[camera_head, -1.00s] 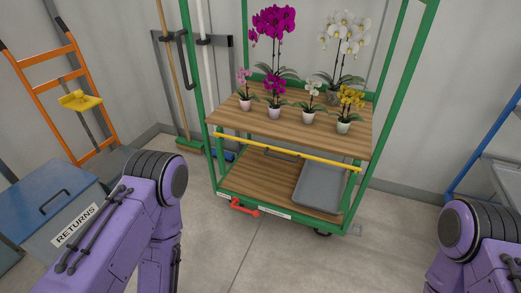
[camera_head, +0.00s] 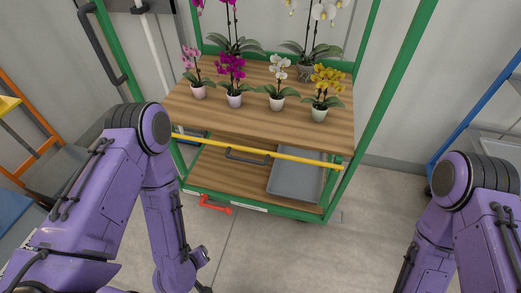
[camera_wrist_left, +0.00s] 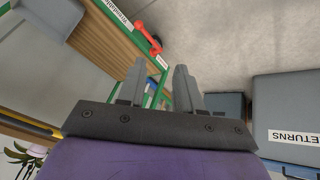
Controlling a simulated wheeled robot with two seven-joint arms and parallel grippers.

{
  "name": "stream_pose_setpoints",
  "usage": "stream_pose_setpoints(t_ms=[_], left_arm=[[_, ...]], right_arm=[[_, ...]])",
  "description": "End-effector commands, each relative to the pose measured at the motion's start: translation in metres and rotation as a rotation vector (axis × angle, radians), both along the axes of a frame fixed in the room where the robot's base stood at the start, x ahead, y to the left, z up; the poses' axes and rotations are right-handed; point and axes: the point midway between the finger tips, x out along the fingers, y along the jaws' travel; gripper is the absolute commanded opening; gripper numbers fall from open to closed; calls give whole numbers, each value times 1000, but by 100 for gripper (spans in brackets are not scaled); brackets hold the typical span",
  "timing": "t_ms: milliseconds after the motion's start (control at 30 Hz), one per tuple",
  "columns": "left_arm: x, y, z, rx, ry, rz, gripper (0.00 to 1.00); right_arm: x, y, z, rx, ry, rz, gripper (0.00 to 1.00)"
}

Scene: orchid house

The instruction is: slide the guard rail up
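The guard rail (camera_head: 300,157) is a yellow bar across the front of the green-framed trolley, just below the upper wooden shelf. A dark handle (camera_head: 247,158) is at its middle. In the left wrist view a piece of the yellow rail (camera_wrist_left: 32,128) shows at the left edge. My left gripper (camera_wrist_left: 160,78) has its two fingers apart with nothing between them, pointing at the trolley's lower frame and floor. In the head view my left arm hangs in front of the trolley's left side, apart from the rail. My right gripper is out of the picture.
Several potted orchids (camera_head: 235,90) stand on the upper shelf (camera_head: 205,116). A grey tray (camera_head: 296,182) lies on the lower shelf. A red pedal (camera_head: 215,204) sticks out at the base. A returns bin (camera_wrist_left: 290,110) is nearby. Floor in front is clear.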

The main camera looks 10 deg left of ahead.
Motion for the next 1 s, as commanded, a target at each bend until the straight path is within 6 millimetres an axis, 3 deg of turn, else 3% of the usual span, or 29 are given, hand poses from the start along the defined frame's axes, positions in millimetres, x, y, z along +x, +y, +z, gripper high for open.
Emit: stream_pose_setpoints(t_ms=[33,100,200,267,400,800,1000], left_arm=[[41,-25,7,-133,-153,76,35],[101,-54,35,-340,-384,187,35],[167,-71,85,-599,-656,322,35],[190,-72,109,-705,-764,374,35],[216,-73,130,-795,-850,409,35],[294,-76,111,-789,-845,405,35],[308,-77,108,-789,-842,406,35]], right_arm=[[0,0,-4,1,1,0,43],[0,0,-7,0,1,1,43],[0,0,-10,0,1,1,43],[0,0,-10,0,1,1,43],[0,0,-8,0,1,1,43],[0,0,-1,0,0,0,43],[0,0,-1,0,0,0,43]])
